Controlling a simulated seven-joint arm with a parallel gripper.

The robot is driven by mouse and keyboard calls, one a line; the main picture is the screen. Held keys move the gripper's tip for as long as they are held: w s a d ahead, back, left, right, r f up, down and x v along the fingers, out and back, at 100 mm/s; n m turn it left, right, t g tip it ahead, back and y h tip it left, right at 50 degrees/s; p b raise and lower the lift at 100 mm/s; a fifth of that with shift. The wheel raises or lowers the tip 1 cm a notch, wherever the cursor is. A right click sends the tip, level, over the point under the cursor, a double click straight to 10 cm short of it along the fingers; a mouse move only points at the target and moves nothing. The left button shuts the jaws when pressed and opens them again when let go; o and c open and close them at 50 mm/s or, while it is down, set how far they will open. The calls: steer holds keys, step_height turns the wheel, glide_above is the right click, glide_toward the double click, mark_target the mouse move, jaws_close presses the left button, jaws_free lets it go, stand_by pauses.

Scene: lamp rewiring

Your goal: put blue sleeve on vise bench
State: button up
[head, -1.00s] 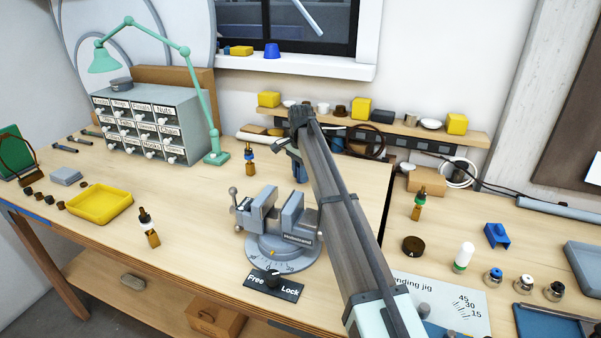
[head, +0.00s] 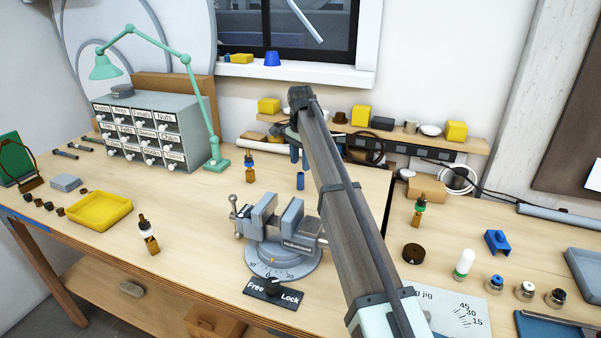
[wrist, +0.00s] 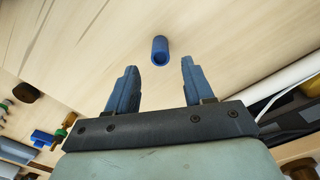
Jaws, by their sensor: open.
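The blue sleeve (head: 300,181) is a small hollow cylinder standing upright on the wooden bench, behind the vise. In the wrist view the sleeve (wrist: 160,50) lies just beyond my fingertips, roughly between their lines, and its open end shows. My gripper (wrist: 158,75) is open and empty, with its two blue fingers apart. In the head view my gripper (head: 299,158) is partly hidden by my arm, above and behind the sleeve. The vise (head: 280,232) stands on a round grey base on the bench, left of my forearm.
A Free/Lock plate (head: 273,291) lies in front of the vise. A small dropper bottle (head: 250,168) stands left of the sleeve. A yellow tray (head: 99,210) is at the left. A shelf (head: 400,132) with small items runs along the back wall.

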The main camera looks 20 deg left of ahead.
mark_target(300, 173)
steer(key=shift+r, duration=2.3)
